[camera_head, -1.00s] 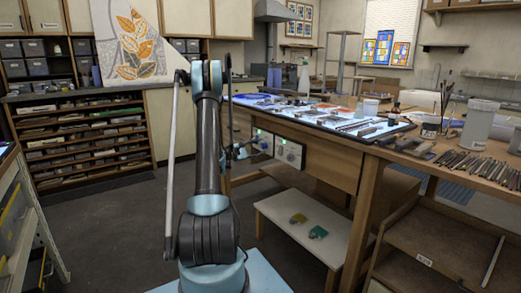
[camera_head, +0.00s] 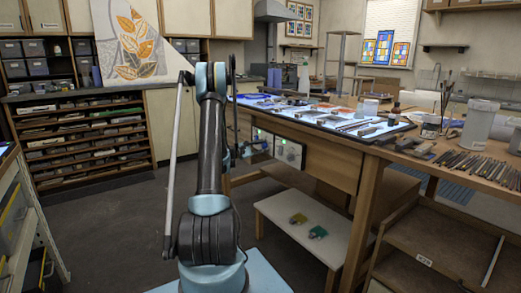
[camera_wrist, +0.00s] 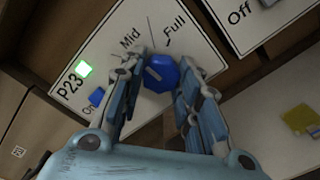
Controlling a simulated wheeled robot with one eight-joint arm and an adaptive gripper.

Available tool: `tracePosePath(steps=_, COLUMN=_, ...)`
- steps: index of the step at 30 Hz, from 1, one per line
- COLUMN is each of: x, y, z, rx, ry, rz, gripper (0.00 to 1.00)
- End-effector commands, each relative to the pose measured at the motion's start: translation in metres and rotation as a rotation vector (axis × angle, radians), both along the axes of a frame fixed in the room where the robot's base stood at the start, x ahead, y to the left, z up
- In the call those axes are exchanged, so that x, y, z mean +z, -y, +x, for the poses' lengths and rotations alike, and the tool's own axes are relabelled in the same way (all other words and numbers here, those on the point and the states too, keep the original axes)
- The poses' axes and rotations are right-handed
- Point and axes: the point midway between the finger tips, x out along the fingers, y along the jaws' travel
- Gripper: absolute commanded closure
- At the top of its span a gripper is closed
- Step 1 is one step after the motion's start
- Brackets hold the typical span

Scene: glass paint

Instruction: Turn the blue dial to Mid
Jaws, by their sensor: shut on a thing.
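The blue dial (camera_wrist: 160,74) sits on a white panel (camera_wrist: 120,32) in the wrist view. The panel reads P23, Mid and Full, with a third label at lower left partly hidden. My gripper (camera_wrist: 161,72) has a finger on each side of the dial and is shut on it. A faint pale mark shows on the dial's face, but I cannot tell which label it points at. A small blue piece (camera_wrist: 97,97) shows left of the left finger. In the head view my gripper (camera_head: 243,150) is at the bench front, by the panel (camera_head: 262,143).
A green light (camera_wrist: 86,70) glows beside P23. A second white panel (camera_wrist: 262,18) marked Off is at upper right in the wrist view. A low shelf (camera_head: 295,228) with yellow and green pieces stands below the bench. The floor left of my arm is clear.

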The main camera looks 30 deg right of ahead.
Motion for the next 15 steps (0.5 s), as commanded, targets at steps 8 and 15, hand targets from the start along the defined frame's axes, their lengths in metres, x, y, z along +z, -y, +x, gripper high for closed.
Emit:
tracePosePath(steps=8, x=-0.0007, y=0.0, z=-0.0008, rx=-0.001, ry=0.075, rz=0.008, gripper=0.94)
tracePosePath(steps=15, x=-0.0009, y=-0.0001, z=-0.0011, rx=-0.002, ry=0.074, rz=0.007, gripper=0.56)
